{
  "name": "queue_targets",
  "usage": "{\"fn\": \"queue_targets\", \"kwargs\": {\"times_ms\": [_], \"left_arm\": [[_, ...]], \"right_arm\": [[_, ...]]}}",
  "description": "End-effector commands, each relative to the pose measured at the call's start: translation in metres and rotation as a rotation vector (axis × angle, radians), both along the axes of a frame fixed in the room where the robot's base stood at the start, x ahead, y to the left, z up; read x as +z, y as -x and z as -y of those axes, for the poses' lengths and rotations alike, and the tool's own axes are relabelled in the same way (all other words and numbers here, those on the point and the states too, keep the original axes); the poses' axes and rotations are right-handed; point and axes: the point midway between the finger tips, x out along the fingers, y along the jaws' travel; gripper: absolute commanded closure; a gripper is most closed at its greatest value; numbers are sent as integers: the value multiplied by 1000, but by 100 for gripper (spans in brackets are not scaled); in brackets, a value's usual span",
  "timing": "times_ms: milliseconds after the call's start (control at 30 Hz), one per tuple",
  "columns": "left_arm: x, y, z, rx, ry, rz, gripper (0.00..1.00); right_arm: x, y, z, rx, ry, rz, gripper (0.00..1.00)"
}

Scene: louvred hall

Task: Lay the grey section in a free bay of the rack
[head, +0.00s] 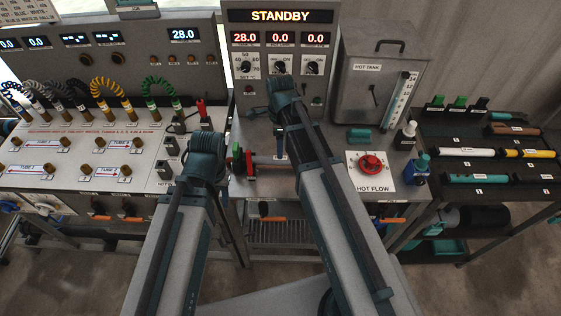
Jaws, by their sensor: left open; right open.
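A light grey tube (268,160), which looks like the grey section, lies level on the middle bench, its left end at a red clamp (249,161). My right arm crosses in front of its right end. The rack (430,168) stands at the right with tubes lying in rows: brown (512,130), white (468,152), yellow (530,153) and teal (476,178). Its back-left bay (452,133) looks empty. My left gripper (207,150) is open and empty, left of the grey tube. My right gripper (281,100) is open and empty beyond the tube; its fingertips are hard to make out.
A red hot-flow valve (370,163), a white-capped bottle (405,135) and a blue bottle (418,168) stand between the clamp and the rack. The hot tank (375,90) rises behind. A panel with coiled hoses (105,90) fills the left. A STANDBY display (279,16) is at the back.

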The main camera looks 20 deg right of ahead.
Motion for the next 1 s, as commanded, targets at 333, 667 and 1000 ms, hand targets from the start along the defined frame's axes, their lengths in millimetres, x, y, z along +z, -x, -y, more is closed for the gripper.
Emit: {"fn": "queue_targets", "kwargs": {"times_ms": [333, 667, 1000], "left_arm": [[-50, 0, 0, 2, 0, 0, 50], [-84, 0, 0, 1, 0, 0, 50], [-84, 0, 0, 1, 0, 0, 50]], "right_arm": [[-50, 0, 0, 1, 1, 1, 30], [-84, 0, 0, 1, 0, 1, 30], [-85, 0, 0, 1, 0, 1, 30]]}}
